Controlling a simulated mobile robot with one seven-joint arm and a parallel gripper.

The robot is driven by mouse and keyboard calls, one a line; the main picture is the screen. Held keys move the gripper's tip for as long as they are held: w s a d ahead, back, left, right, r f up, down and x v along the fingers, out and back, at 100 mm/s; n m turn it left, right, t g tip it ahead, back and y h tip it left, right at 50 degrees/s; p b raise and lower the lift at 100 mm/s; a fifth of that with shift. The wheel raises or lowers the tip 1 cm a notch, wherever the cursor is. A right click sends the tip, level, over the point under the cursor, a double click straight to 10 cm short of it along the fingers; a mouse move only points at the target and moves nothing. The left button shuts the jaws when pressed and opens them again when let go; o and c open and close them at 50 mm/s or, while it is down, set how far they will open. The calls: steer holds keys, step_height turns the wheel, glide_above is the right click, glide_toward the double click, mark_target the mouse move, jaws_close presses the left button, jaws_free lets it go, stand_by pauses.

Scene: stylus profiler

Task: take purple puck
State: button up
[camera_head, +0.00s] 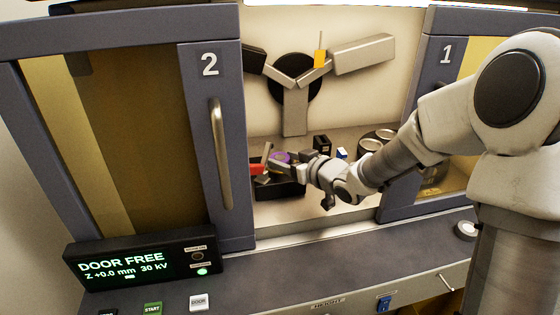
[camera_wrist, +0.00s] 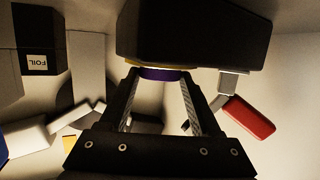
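The purple puck (camera_head: 281,157) shows at the black tray (camera_head: 290,190) inside the chamber, partly hidden by my gripper.
A red piece (camera_head: 257,169) lies left of the puck; it also shows in the wrist view (camera_wrist: 249,118). A black box (camera_head: 321,143) stands behind my gripper. Door 2 (camera_head: 217,160) and door 1 (camera_head: 420,130) flank the opening.

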steer(key=c, duration=0.7)
steer(key=shift+c, duration=0.2)
steer(key=shift+r, duration=0.55)
steer(key=r, duration=0.1)
steer(key=p, duration=0.1)
steer(key=r, duration=0.1)
steer(key=shift+s+d+r+p, duration=0.3)
steer(key=shift+d+r+p, duration=0.05)
steer(key=shift+p, duration=0.05)
steer(key=s+d+p, duration=0.1)
steer(key=s+d, duration=0.9)
steer(key=s, duration=0.3)
steer(key=shift+s+d+f+p, duration=0.15)
steer(key=shift+s+d+p, duration=0.1)
steer(key=shift+d+p, duration=0.05)
